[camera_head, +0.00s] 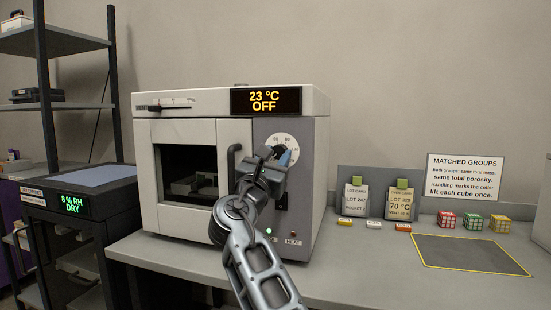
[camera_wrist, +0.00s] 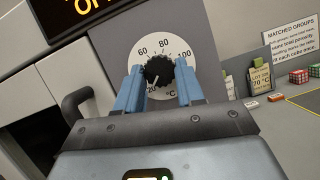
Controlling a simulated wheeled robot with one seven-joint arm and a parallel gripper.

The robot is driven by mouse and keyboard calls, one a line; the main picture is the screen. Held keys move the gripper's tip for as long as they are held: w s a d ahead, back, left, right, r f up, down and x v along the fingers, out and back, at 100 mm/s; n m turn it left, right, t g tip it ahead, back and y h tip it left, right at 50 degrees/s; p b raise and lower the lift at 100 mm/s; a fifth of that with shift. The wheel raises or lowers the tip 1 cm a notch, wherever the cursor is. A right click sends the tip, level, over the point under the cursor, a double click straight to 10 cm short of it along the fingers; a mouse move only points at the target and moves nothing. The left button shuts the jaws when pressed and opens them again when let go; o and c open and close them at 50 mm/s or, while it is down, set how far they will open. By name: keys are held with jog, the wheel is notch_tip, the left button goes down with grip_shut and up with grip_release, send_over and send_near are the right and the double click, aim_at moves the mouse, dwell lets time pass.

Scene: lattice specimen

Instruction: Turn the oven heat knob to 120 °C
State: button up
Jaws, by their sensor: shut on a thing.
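The oven (camera_head: 172,103) stands on the bench, and its display (camera_head: 266,101) reads 23 °C OFF. The heat knob (camera_wrist: 158,71) is black and ribbed, in the middle of a white dial (camera_wrist: 166,48) marked 60, 80 and 100; other marks are partly covered. A pale mark shows at the knob's lower left, but its exact reading is unclear. My gripper (camera_wrist: 159,76) has its blue fingers on either side of the knob and is shut on it. In the head view, my gripper (camera_head: 281,156) hides most of the knob and the lower dial.
The oven door handle (camera_wrist: 76,103) is close left of my gripper. A green lamp (camera_head: 269,231) is lit low on the panel. To the right are lot cards (camera_head: 355,200), coloured cubes (camera_head: 473,222) and a grey mat (camera_head: 470,255). A dry cabinet (camera_head: 72,203) stands left.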

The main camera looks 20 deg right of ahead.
jog(key=shift+c, duration=0.9)
jog(key=shift+m, duration=0.3)
